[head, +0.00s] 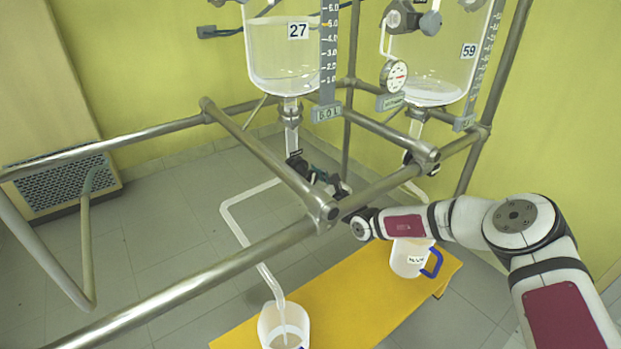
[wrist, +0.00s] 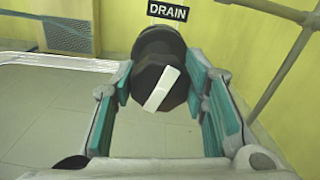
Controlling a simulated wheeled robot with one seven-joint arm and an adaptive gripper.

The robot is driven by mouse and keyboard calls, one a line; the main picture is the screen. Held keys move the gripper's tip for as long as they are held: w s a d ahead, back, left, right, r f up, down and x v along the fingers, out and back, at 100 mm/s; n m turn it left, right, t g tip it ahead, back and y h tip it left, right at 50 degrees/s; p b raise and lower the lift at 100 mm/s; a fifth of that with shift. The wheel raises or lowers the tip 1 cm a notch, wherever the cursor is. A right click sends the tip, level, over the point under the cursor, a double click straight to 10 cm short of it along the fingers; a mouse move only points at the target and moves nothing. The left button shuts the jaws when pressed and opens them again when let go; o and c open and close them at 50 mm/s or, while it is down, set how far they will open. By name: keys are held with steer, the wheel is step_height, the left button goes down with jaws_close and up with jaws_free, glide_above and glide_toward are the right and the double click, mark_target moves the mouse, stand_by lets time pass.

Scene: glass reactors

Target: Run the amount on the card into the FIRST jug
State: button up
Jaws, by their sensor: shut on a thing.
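My gripper (head: 338,186) is at the drain valve below reactor 27 (head: 285,60). In the wrist view its teal-padded fingers (wrist: 165,92) are closed on both sides of a dark valve knob (wrist: 150,78) with a tilted white bar, under a DRAIN sign (wrist: 167,11). A bent clear outlet pipe (head: 236,222) runs down into a white jug (head: 270,322) at the bottom. A second white jug (head: 408,262) with a blue handle carries a label too small to read. I cannot make out flow.
Both jugs stand on a yellow bench (head: 340,312). Reactor 59 (head: 440,60) hangs at the right with a round gauge (head: 394,76). Metal frame rails (head: 265,160) cross in front of the valve. A vent (head: 62,185) is at the left wall.

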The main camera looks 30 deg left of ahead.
steer(key=m+p, duration=0.1)
steer(key=m, duration=0.1)
steer(key=shift+m, duration=0.4)
steer(key=m+p, duration=0.1)
steer(key=m, duration=0.2)
steer(key=shift+w+m, duration=0.1)
steer(key=shift+m, duration=0.2)
steer(key=m, duration=0.4)
steer(key=shift+f+p, duration=0.1)
steer(key=shift+p, duration=0.25)
steer(key=shift+m, duration=1.6)
steer(key=o, duration=1.2)
steer(key=shift+d, duration=0.1)
